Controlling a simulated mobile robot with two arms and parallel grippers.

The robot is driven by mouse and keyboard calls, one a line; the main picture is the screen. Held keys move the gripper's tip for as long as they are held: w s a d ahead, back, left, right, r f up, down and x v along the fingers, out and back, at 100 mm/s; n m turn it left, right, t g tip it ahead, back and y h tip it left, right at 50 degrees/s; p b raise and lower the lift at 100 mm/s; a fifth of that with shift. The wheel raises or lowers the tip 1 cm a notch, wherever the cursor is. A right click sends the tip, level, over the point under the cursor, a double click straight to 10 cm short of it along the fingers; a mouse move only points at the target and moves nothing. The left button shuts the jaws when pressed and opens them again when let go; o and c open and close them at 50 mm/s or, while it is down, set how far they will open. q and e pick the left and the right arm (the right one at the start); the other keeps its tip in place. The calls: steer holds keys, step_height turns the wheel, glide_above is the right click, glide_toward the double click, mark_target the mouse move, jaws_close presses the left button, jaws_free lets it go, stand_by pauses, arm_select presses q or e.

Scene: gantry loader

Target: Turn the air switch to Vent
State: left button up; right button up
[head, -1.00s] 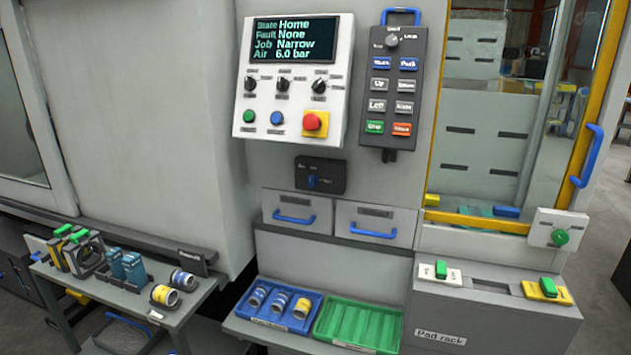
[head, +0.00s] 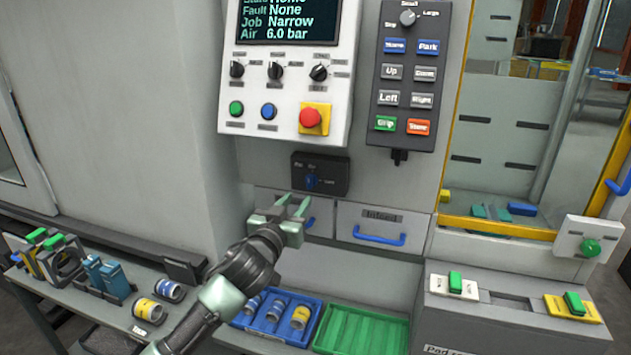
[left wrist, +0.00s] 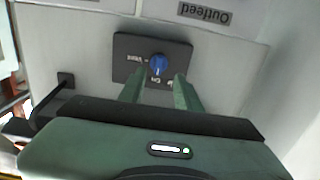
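The air switch is a blue knob (head: 311,181) on a small black plate (head: 335,178) below the main control panel. It also shows in the left wrist view as a blue knob (left wrist: 159,64) on its dark plate (left wrist: 126,48), with a "Vent" label to one side. The display (head: 290,22) reads Air 6.0 bar. My left gripper (head: 292,204) is open and empty, just below and in front of the switch. In the left wrist view its two green fingers (left wrist: 155,85) point at the plate, apart, with the knob beyond and between their tips. My right gripper is not in view.
Two drawers with blue handles (head: 379,236) sit just below the switch. The control panel (head: 228,100) with its red stop button (head: 310,117) is above, and the button pendant (head: 446,85) hangs to the right. A blue tray (head: 254,326) and green tray (head: 352,330) lie below.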

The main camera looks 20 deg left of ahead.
mark_target(309, 183)
arm_select(q)
steer(key=shift+w+d+r+p, duration=0.2)
steer(key=shift+w+p, duration=0.1)
steer(key=shift+w, duration=1.6)
steer(key=shift+w+d+r+p, duration=0.15)
steer(key=shift+w+p, duration=0.15)
steer(key=shift+w, duration=1.55)
steer(key=shift+a, duration=0.1)
jaws_close()
